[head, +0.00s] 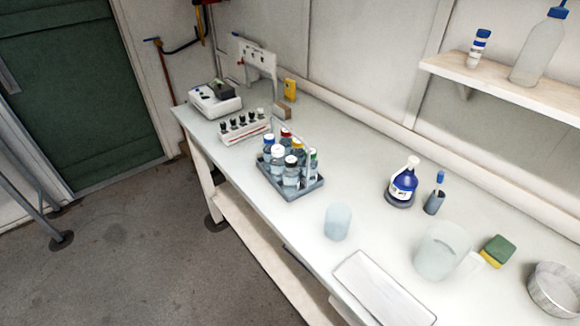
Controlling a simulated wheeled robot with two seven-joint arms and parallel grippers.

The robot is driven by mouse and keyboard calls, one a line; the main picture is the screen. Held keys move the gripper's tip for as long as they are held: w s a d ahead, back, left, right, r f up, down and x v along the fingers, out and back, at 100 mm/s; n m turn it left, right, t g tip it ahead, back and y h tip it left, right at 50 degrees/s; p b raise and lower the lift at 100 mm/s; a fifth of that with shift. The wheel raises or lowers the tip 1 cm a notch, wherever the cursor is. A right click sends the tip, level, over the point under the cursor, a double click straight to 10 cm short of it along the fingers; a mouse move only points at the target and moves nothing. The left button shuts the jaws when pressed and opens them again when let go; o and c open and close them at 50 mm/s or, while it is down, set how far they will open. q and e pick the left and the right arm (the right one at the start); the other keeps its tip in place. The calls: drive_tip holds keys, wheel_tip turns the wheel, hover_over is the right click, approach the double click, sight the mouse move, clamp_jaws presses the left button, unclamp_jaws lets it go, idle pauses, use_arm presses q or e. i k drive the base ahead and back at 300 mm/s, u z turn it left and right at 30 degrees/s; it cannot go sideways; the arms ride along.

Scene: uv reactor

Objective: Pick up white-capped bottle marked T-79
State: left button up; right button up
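Several small bottles stand upright in a grey-blue tray (307,188) on the white bench. Their caps differ: a white-capped bottle (278,160) is at the front left of the group, with blue, red, yellow and dark caps around it. Another cap at the right of the group looks pale or green. The labels are too small to read, so I cannot tell which bottle is marked T-79. Neither of my grippers is in the head view.
A rack of vials (245,130) and a white instrument (215,100) stand beyond the tray. Nearer are a clear beaker (337,222), a jug (441,252), a blue bottle (403,182), a flat white tray (382,290), a sponge (497,250) and a metal bowl (556,289).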

sight(277, 158)
drive_tip(key=z, duration=2.4)
drive_tip(key=k, duration=0.9)
drive_tip(key=u, duration=0.65)
